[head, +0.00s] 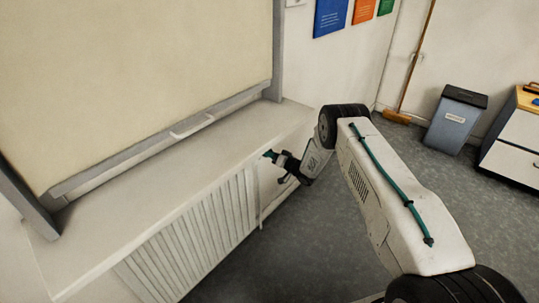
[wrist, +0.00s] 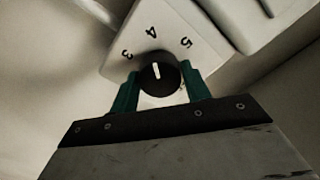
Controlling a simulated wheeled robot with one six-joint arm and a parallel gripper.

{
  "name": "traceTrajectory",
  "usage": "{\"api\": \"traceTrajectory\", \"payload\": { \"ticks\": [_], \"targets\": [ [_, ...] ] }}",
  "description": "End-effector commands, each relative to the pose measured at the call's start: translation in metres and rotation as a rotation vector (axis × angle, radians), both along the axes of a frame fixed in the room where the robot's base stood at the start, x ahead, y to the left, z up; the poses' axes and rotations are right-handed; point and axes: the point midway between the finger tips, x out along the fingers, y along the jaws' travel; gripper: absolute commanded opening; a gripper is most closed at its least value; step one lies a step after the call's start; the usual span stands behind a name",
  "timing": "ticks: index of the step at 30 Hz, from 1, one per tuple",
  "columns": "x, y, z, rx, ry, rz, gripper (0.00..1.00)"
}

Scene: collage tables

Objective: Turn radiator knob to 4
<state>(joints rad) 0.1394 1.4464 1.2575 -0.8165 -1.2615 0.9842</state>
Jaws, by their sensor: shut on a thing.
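The radiator knob (wrist: 160,80) is round and black with a white pointer mark, in the middle of the wrist view. It sits on a pale plate (wrist: 172,20) with the numbers 3, 4 and 5 visible. The pointer is aimed up and slightly left in the picture, roughly at the 4. My gripper (wrist: 160,85) has its green fingers on both sides of the knob, shut on it. In the head view my gripper (head: 269,155) is at the right end of the radiator (head: 195,235), under the sill. The knob cannot be made out there.
The sill (head: 180,165) overhangs the radiator, close above my gripper. A window with a cream blind (head: 130,70) is above it. A broom (head: 410,65), a grey bin (head: 457,120) and a drawer cabinet (head: 515,135) stand at the back right. Grey floor in front of the radiator is clear.

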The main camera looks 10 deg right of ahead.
Motion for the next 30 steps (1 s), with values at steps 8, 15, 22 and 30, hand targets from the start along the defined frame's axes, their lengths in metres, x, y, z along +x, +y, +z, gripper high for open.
{"api": "traceTrajectory", "payload": {
  "ticks": [8,15,22,30],
  "targets": [
    [-0.0027,0.0002,-0.0041,0.023,0.025,0.001,0.24],
    [-0.0028,0.0003,-0.0043,0.023,0.025,0.001,0.24],
    [-0.0019,0.0005,-0.0029,0.023,0.022,0.001,0.69],
    [-0.0049,-0.0022,-0.0017,0.023,0.02,0.001,0.69]
  ]
}}
